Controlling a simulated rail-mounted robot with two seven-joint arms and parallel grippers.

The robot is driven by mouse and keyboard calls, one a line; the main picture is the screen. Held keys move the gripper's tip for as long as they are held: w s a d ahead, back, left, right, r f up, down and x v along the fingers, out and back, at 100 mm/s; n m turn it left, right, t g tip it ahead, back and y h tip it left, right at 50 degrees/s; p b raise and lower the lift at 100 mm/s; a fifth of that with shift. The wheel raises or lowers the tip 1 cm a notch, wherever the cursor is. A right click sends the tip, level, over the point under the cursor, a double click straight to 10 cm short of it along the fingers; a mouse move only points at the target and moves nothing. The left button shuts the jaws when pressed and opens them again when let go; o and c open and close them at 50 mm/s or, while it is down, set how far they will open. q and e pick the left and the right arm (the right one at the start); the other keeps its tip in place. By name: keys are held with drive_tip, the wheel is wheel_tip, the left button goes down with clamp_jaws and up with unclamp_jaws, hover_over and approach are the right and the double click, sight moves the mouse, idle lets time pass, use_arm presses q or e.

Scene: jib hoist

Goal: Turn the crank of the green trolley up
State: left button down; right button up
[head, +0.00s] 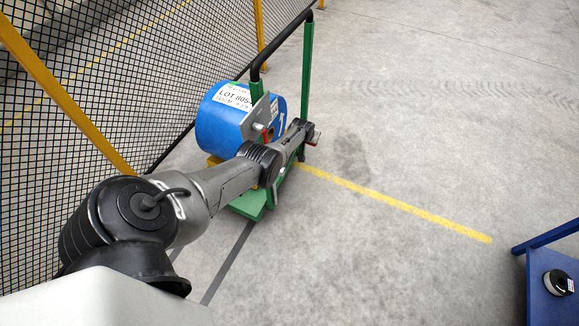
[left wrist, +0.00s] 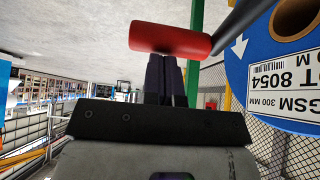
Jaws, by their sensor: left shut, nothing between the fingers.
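The green trolley (head: 307,70) stands beside the mesh fence and carries a blue roll (head: 215,128) with a white lot label. The roll also fills the right of the left wrist view (left wrist: 245,75). A red crank grip (left wrist: 170,40) lies across the left wrist view just past my fingertips. My left arm reaches over the trolley's near side. My left gripper (left wrist: 165,62) is shut and empty, with its tips at or very near the red grip; whether they touch it I cannot tell. The crank arm is mostly hidden by my arm in the head view. My right gripper is not in view.
The mesh fence (head: 90,120) with yellow posts runs along the left. A blue stand (head: 550,295) with a dark round item (head: 558,283) is at the lower right. The concrete floor right of the trolley is clear, with a yellow line (head: 400,208) across it.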

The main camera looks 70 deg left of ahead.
use_arm(q)
wheel_tip(320, 180, up, 2)
drive_tip(key=p, duration=0.2)
drive_tip(key=shift+w+r+p, duration=0.15)
drive_tip(key=shift+r+p, duration=0.1)
drive_tip(key=shift+p, duration=0.05)
wheel_tip(320, 180, up, 11)
drive_tip(key=s+p, duration=0.1)
drive_tip(key=p, duration=0.8)
drive_tip(key=shift+d+r, duration=0.15)
drive_tip(key=shift+d, duration=0.2)
